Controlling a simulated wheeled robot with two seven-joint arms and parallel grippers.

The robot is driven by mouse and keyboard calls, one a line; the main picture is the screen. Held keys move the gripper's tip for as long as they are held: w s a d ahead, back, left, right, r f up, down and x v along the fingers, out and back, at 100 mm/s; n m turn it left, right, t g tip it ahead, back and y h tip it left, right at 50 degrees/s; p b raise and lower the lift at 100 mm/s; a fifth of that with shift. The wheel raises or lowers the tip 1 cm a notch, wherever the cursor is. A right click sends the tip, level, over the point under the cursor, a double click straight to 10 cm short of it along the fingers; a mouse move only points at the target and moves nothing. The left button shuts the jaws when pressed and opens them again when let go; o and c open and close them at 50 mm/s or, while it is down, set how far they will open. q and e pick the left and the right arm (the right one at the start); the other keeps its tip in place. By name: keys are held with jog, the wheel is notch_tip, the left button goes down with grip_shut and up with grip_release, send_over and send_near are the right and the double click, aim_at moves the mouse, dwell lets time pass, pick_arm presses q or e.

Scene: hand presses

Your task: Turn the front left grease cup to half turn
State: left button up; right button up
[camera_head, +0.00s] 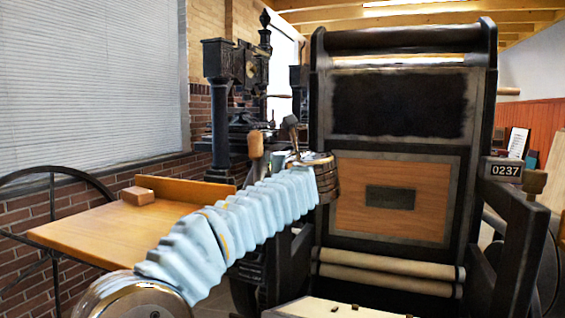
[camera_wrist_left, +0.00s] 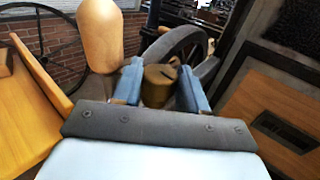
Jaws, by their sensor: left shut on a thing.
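The front left grease cup (camera_wrist_left: 159,88) is a brass-coloured round cap with a dark mark on its top, seen in the left wrist view. My left gripper (camera_wrist_left: 160,92) has its two blue fingers on either side of the cup and is shut on it. In the head view my left arm, in a pale blue ribbed sleeve, reaches from the lower left to the press's left side. The cup and fingertips cannot be clearly made out there. My right gripper is not in view.
The black press (camera_head: 318,95) with a framed wood panel (camera_head: 350,215) stands to the right. A wooden handle (camera_wrist_left: 99,40) rises close to the left finger. A wooden table (camera_head: 95,232) with a small block (camera_head: 137,196) lies left.

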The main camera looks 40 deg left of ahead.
pick_arm(q)
jog(key=shift+s+a+m+t+h, duration=0.1)
jog(key=shift+s+m+t+h, duration=0.05)
jog(key=shift+m+t+h, duration=1.35)
jog(key=shift+t, duration=0.3)
jog(key=o, duration=1.1)
jog(key=shift+c, duration=0.2)
jog(key=shift+a, duration=0.1)
